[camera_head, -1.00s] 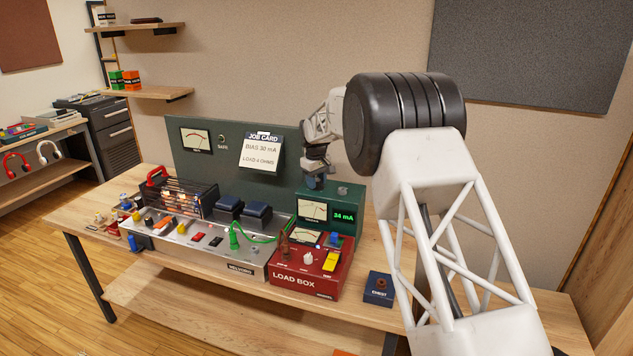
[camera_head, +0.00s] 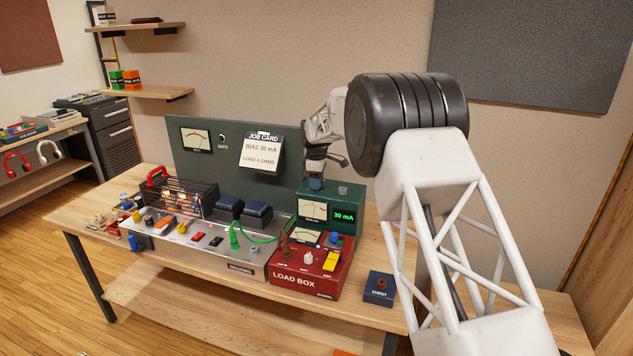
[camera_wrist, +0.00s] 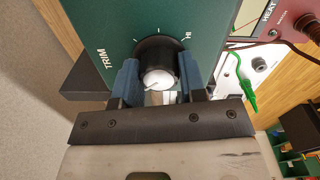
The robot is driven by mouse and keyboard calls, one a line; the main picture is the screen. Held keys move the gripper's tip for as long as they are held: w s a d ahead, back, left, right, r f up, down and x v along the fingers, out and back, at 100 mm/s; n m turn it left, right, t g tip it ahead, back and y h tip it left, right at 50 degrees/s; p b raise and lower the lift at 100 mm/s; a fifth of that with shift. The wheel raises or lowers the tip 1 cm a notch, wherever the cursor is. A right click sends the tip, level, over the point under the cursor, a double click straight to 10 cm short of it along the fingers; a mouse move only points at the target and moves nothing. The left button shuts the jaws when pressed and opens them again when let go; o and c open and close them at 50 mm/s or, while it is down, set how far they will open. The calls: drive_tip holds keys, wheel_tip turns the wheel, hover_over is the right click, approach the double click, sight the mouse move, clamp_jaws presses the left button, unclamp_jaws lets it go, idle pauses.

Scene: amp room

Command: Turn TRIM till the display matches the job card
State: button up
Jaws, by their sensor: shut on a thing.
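The TRIM knob (camera_wrist: 158,66) is a black knob with a pale top on a green box (camera_head: 347,211); the word TRIM shows beside it in the wrist view. My gripper (camera_wrist: 158,80) is shut on the knob, its blue pads on either side. In the head view my gripper (camera_head: 315,183) comes down on the top of the green box and hides the knob. The display (camera_head: 344,216) on the box's front reads 30 mA in green. The job card (camera_head: 260,152) on the dark green back panel reads BIAS 30 mA and LOAD 4 OHMS.
The red load box (camera_head: 300,281) stands in front of the green box, with a green cable (camera_head: 262,238) to its left. A long metal chassis (camera_head: 195,240) with tubes and switches fills the bench's left. A small blue block (camera_head: 378,289) sits at the right.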

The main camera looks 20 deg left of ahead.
drive_tip(key=shift+r, duration=0.1)
idle(0.3)
drive_tip(key=o, duration=0.9)
drive_tip(key=shift+o, duration=0.2)
drive_tip(key=shift+s+r, duration=0.1)
drive_tip(key=shift+r, duration=3.75)
drive_tip(key=shift+d, duration=0.1)
